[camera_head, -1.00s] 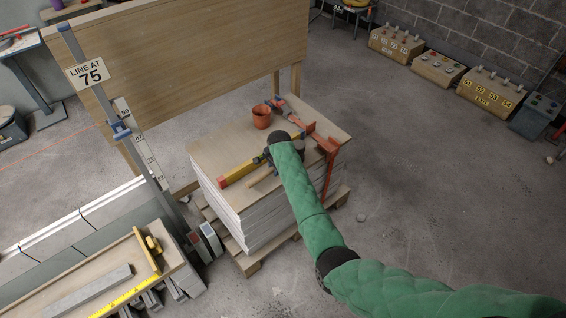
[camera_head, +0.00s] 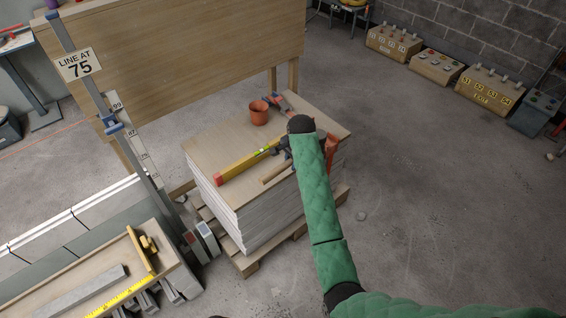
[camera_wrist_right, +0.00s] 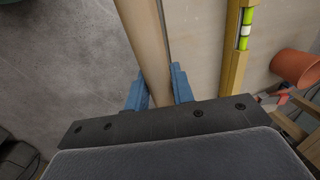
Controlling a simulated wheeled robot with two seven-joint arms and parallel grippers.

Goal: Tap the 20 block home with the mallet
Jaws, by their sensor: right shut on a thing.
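My right gripper (camera_wrist_right: 158,88) is shut on a pale wooden handle, which I take for the mallet's (camera_wrist_right: 146,42). In the head view the handle (camera_head: 277,172) shows just left of my green-sleeved right arm, over the top of the board stack; the mallet's head is hidden or cannot be made out. In the head view the right gripper (camera_head: 286,150) is mostly covered by the wrist. I cannot make out a block marked 20; numbered tags (camera_head: 130,133) run down the post at left. My left gripper is not in view.
A yellow spirit level (camera_head: 245,166), an orange cup (camera_head: 259,112) and a red clamp (camera_head: 331,152) are on the board stack (camera_head: 222,150). At lower left, a bench tray (camera_head: 170,262) holds a grey bar and a yellow tape. The floor at right is mostly clear.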

